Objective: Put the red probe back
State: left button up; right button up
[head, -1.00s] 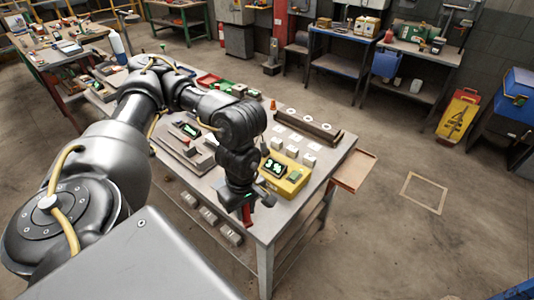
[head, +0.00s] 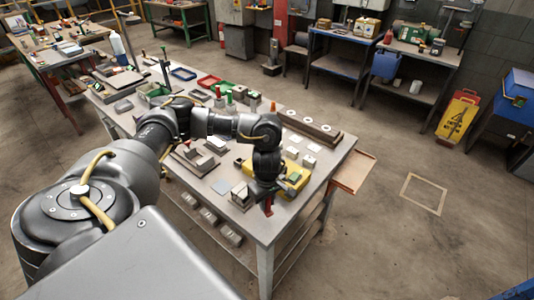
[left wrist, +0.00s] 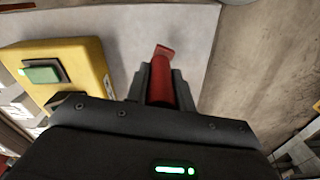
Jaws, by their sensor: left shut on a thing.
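My left gripper (head: 267,196) is shut on the red probe (head: 268,207) over the near right part of the workbench. In the left wrist view the red probe (left wrist: 160,88) sits between the two dark fingers (left wrist: 160,82), its flat red end showing beyond them. The yellow meter box (head: 295,178) stands right beside the gripper, which hides part of it. In the left wrist view the yellow box (left wrist: 95,65) with its green-lit panel (left wrist: 42,74) lies to the left of the fingers. I cannot tell whether the probe touches the bench.
The workbench (head: 258,222) has a bare strip at its near corner. Small grey blocks (head: 241,192) lie left of the gripper. A brown rail with white discs (head: 311,127) runs along the far right edge. Green and red upright pieces (head: 229,98) stand farther back.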

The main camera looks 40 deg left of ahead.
pick_arm(q)
notch_tip(320, 180, down, 2)
jog(key=shift+f, duration=0.15)
jog(key=shift+f, duration=0.2)
jog(key=o, duration=0.9)
jog(key=shift+r, duration=0.15)
